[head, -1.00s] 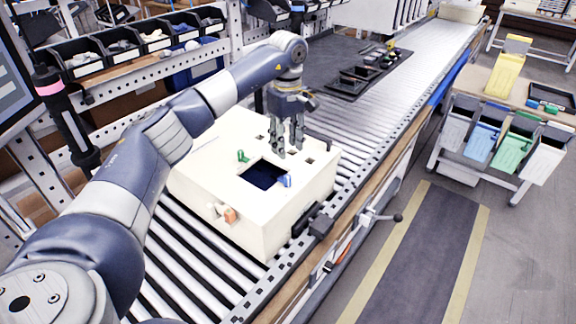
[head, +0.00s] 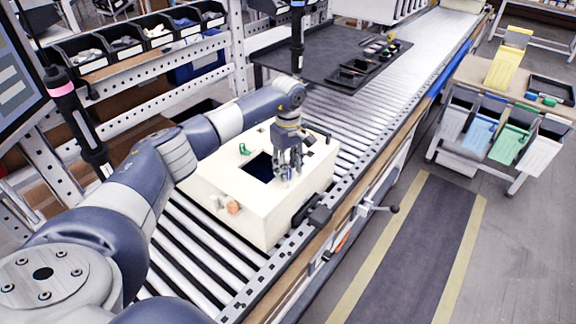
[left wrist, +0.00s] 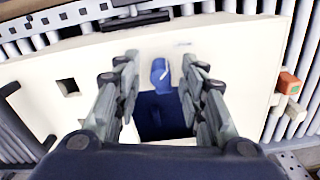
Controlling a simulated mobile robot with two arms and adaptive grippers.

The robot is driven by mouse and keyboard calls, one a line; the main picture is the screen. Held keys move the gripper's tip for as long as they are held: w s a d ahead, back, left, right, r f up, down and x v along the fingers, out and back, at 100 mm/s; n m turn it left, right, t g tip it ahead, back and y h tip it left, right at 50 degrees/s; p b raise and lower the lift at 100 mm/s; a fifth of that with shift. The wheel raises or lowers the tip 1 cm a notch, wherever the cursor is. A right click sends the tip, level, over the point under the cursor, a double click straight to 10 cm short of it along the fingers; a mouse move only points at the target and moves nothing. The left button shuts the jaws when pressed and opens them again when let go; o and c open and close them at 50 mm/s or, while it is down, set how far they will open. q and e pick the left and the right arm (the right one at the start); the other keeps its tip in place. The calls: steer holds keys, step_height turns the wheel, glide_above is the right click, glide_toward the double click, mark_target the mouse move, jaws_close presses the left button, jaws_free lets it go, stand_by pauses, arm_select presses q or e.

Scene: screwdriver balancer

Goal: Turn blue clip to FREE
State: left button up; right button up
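The blue clip (left wrist: 160,74) sits on the white box's top, at the edge of a dark square opening (left wrist: 160,116). In the left wrist view it lies between my left gripper's two fingers (left wrist: 160,66), with a visible gap on each side. In the head view my left gripper (head: 286,176) points down over the box beside the opening and mostly hides the clip. The gripper is open and empty. I cannot tell how far its fingertips are above the box top. My right gripper is not in view.
The white box (head: 245,212) stands on a roller conveyor (head: 345,125). A green clip (head: 245,149) is on the far side of the opening, and an orange block (head: 233,207) is on the box's side. A dark tray (head: 362,68) lies farther back.

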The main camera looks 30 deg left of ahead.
arm_select(q)
jaws_close()
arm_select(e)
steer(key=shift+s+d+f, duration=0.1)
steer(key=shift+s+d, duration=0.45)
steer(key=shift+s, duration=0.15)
